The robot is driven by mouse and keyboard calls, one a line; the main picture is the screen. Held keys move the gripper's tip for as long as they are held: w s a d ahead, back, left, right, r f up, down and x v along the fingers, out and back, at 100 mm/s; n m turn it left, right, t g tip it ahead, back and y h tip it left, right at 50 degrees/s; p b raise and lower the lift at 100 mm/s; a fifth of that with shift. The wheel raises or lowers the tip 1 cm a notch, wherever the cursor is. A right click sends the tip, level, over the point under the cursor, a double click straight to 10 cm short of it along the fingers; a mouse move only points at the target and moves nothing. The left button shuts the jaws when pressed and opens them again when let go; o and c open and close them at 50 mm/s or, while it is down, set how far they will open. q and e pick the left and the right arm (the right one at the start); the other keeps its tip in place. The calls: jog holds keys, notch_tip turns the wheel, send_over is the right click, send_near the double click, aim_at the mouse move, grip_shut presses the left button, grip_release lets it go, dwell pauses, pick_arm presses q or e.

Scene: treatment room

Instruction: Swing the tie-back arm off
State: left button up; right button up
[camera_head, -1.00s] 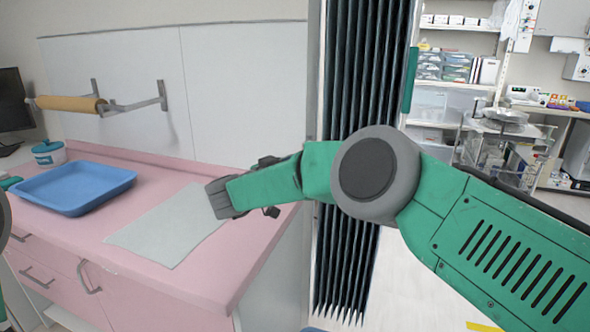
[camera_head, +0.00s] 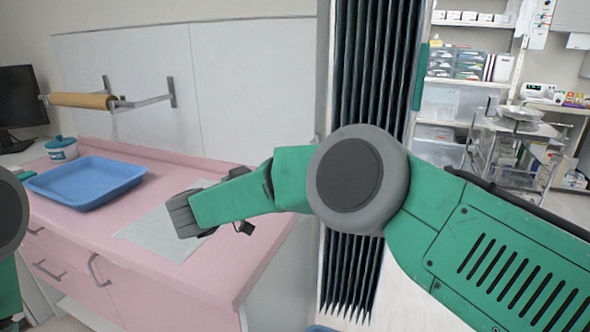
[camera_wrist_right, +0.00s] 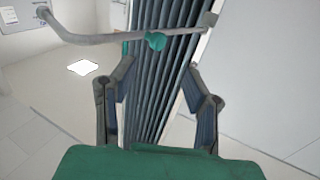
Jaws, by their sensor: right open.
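The tie-back arm, seen as a thin grey bar (camera_wrist_right: 100,38) in the right wrist view, crosses in front of the dark pleated curtain (camera_wrist_right: 160,75). It has a bent far-left end, a small teal knob (camera_wrist_right: 155,41) near its middle and a mount at the upper right. My right gripper (camera_wrist_right: 158,72) is open and empty, its two fingers apart below the bar and not touching it. In the head view my right arm covers part of the curtain (camera_head: 372,70), and I cannot make out the tie-back arm there. My left gripper is out of view.
A pink counter (camera_head: 215,265) holds a blue tray (camera_head: 85,183), a pale sheet (camera_head: 150,238) and a lidded jar (camera_head: 62,149). A paper roll (camera_head: 80,100) sits on a wall bracket above. A wire cart (camera_head: 510,150) and shelves stand at the right.

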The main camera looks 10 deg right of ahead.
jog(key=v, duration=0.3)
jog(key=shift+w, duration=0.1)
jog(key=shift+d, duration=0.1)
